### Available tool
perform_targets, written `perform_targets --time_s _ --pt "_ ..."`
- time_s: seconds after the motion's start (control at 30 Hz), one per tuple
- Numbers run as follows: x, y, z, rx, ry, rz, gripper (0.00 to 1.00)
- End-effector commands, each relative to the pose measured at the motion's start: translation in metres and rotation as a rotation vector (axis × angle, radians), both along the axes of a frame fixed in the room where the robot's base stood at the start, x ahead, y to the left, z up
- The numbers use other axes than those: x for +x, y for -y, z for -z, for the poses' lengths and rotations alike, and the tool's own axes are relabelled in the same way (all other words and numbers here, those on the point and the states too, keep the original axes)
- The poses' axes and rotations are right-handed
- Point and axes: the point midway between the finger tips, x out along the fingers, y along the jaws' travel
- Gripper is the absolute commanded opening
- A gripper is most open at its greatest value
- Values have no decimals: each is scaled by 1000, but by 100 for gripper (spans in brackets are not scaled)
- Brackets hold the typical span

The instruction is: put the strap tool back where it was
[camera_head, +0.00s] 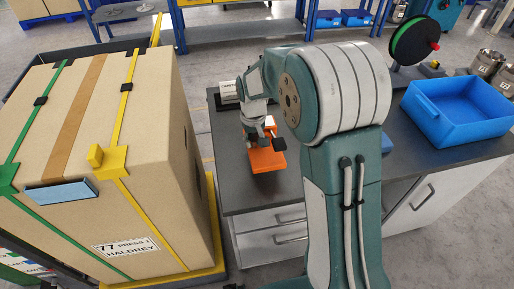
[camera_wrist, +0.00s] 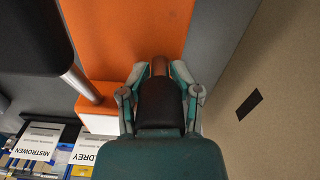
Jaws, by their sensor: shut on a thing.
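The strap tool appears to be the orange piece (camera_head: 265,161) with a black part at its right, at the left end of the dark bench. In the wrist view its orange body (camera_wrist: 125,40) fills the top middle, with a silver rod and a large black part (camera_wrist: 35,35) on the left. My gripper (camera_head: 260,126) is over the tool. In the wrist view my gripper's fingers (camera_wrist: 160,85) are closed around a narrow dark and brownish part of it. The fingers hide much of that grip. I cannot tell whether the tool touches the bench.
A large strapped carton (camera_head: 100,150) stands on a yellow-edged base left of the bench (camera_head: 235,193), across a narrow gap. A labelled dark box (camera_head: 229,97) sits at the bench's back left. A blue tray (camera_head: 460,112) and a green reel (camera_head: 410,42) are at right.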

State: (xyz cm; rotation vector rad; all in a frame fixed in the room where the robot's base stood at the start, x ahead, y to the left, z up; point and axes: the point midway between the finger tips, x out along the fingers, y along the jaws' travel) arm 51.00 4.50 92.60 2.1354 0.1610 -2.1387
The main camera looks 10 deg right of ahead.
Motion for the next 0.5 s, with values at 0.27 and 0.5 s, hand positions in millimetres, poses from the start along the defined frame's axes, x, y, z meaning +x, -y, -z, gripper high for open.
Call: perform_targets --time_s 0.27,0.5 --pt "13 10 19 0 2 0 0" --pt "17 14 51 0 -1 0 0"
